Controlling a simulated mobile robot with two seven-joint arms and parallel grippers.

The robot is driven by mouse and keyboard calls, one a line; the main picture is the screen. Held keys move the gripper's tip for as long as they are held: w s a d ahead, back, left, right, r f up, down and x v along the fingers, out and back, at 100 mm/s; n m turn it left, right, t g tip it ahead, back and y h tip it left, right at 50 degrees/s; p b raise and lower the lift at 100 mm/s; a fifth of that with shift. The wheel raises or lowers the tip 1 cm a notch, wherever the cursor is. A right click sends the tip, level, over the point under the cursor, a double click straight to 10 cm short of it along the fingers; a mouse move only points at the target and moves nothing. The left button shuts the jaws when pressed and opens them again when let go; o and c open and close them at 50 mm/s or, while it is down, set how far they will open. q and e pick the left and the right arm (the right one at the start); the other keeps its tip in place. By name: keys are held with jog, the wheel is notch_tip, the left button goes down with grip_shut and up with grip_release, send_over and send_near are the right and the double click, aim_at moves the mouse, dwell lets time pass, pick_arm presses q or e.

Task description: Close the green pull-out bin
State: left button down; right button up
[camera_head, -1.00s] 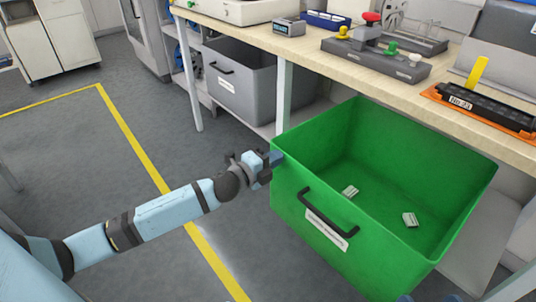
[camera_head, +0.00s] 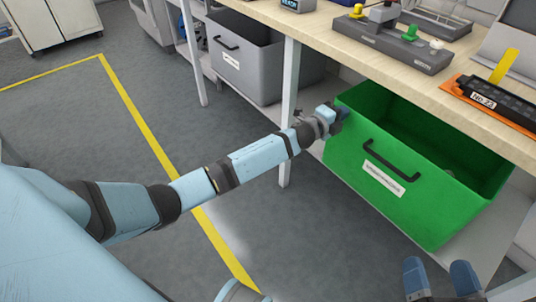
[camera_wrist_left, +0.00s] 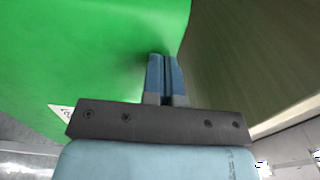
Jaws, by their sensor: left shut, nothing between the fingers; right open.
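The green pull-out bin (camera_head: 405,215) is under the workbench at the right of the head view, still sticking out partly past the table edge. Its front has a black handle (camera_head: 392,162) and a white label. My left gripper (camera_head: 341,113) is shut and empty at the bin's upper left front corner, seeming to touch it. In the left wrist view its closed blue fingers (camera_wrist_left: 165,65) are against or very close to the green wall (camera_wrist_left: 80,50); exact contact is hard to tell. My right gripper (camera_head: 443,280) is open and empty at the bottom, in front of the bin.
A grey bin (camera_head: 245,75) stands on the lower shelf left of the green one, with a white table leg (camera_head: 290,100) between them. The wooden tabletop (camera_head: 400,75) above carries a fixture and a black part on an orange tray (camera_head: 490,105). The floor in front is clear.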

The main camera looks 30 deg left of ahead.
pick_arm(q)
jog(key=shift+w+d+r, duration=0.1)
jog(key=shift+w+r, duration=0.05)
jog(key=shift+w, duration=0.35)
jog(key=shift+w+d+r, duration=0.1)
jog(key=shift+w, duration=0.35)
